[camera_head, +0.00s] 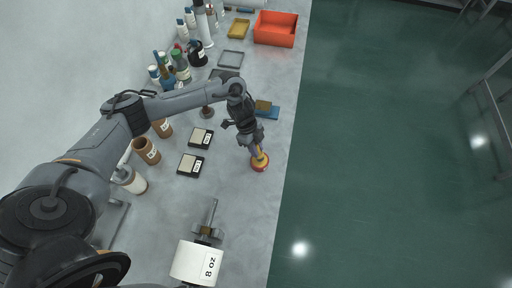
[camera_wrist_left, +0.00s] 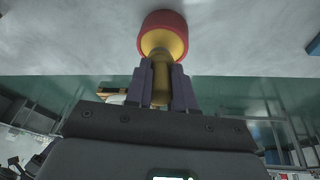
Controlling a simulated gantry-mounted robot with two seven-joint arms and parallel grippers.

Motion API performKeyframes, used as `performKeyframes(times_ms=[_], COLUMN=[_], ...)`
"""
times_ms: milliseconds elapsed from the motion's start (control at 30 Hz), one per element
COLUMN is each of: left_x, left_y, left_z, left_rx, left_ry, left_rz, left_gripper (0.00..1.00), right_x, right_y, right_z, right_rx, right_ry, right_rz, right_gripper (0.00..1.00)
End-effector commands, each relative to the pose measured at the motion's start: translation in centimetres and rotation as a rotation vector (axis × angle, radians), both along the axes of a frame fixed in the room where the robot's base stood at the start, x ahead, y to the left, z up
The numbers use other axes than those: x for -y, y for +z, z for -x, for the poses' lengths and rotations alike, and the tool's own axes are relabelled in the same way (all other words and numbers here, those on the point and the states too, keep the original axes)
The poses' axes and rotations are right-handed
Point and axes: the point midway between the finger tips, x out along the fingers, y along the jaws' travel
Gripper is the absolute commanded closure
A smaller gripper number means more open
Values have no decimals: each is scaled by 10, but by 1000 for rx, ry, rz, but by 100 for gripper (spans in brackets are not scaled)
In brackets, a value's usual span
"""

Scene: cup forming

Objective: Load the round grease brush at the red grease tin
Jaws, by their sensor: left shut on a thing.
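The red grease tin (camera_head: 260,165) stands on the bench near its right edge, with yellow grease showing inside it. It also shows at the top of the left wrist view (camera_wrist_left: 150,20). My left gripper (camera_head: 256,148) is over the tin, pointing down, and shut on the round grease brush. The brush's brownish-yellow body (camera_wrist_left: 160,80) shows between the dark fingers in the left wrist view. Its lower end is at the tin's mouth, over the yellow grease; whether it touches the grease cannot be told. My right gripper is not in view.
A blue tray (camera_head: 267,113) lies just behind the gripper. Two dark scales (camera_head: 191,165) and brown jars (camera_head: 146,151) stand to the left. A white "8 oz" cylinder (camera_head: 196,262) is at the front. Bottles and an orange bin (camera_head: 276,29) are at the back.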

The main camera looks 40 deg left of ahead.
Motion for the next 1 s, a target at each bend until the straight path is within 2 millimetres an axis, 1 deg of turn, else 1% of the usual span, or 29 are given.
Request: performKeyframes(times_ms=[1000], left_x=[0], left_y=[-10], left_z=[0], left_rx=[0], left_ry=[0], left_rz=[0], left_gripper=[100], right_x=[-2], right_y=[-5], right_z=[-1], right_rx=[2], right_ry=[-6], right_rz=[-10], right_gripper=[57])
